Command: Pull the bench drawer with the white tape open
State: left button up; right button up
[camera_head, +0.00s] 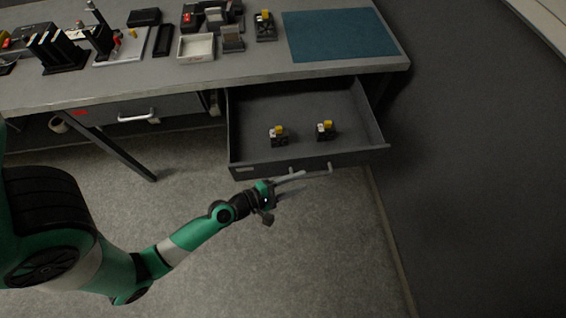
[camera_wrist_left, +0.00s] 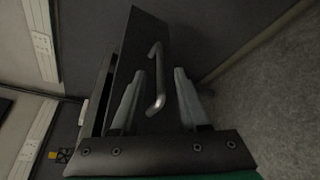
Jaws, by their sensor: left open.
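The bench drawer (camera_head: 240,142) on the right stands pulled out under the bench top. A small white strip of tape (camera_head: 244,169) is on the left of its front. Its bar handle (camera_head: 312,174) also shows in the left wrist view (camera_wrist_left: 157,82). My left gripper (camera_head: 272,189) is in front of the drawer at the left end of the handle. In the wrist view its fingers (camera_wrist_left: 158,88) are spread, with the handle between them and gaps visible on both sides. Contact cannot be told. My right gripper is out of view.
Two small black, white and yellow parts (camera_head: 278,136) (camera_head: 325,130) sit in the drawer. A closed drawer with a red mark (camera_head: 80,112) is on the left. The bench top (camera_head: 265,72) holds a blue mat (camera_head: 338,34) and a white tray (camera_head: 196,47). Floor in front is clear.

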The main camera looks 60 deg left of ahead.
pick_arm(q)
jog(key=v, duration=0.5)
jog(key=shift+s+b, duration=0.1)
jog(key=shift+b, duration=0.3)
jog(key=shift+r, duration=0.1)
